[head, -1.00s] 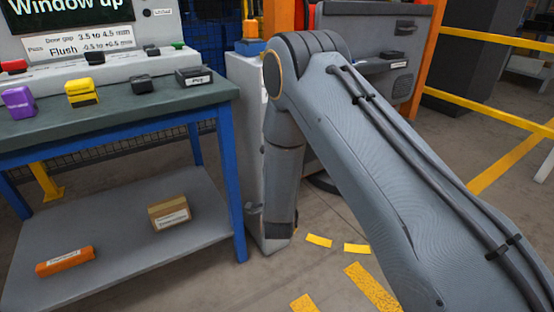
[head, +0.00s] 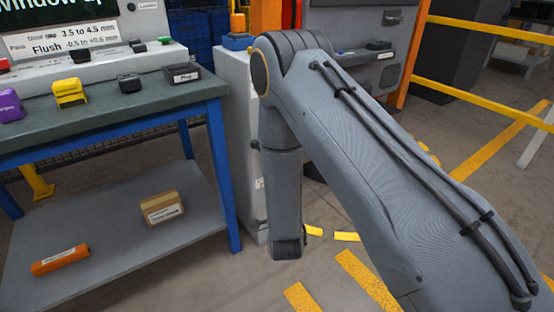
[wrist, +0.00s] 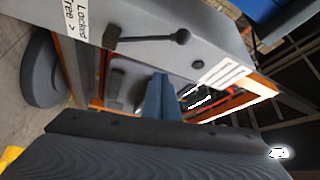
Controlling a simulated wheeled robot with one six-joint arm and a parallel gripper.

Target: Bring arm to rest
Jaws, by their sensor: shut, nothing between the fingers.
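My arm fills the right and middle of the head view, with its bend high up beside a pale grey cabinet (head: 236,130). Its far link hangs down to a dark end low in the picture, and the fingers do not show clearly there. In the wrist view my gripper (wrist: 160,97) shows as blue-grey fingers closed together, with nothing seen between them. A grey panel with a ball-ended lever (wrist: 150,38) and a "Locked / Free" label lies beyond the fingers.
A blue-legged workbench (head: 130,130) stands at left with a yellow block (head: 69,93) and small dark blocks on top. Its lower shelf holds a carton (head: 162,208) and an orange item (head: 60,260). Yellow rails (head: 480,100) stand at right. Yellow-marked floor lies near the arm.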

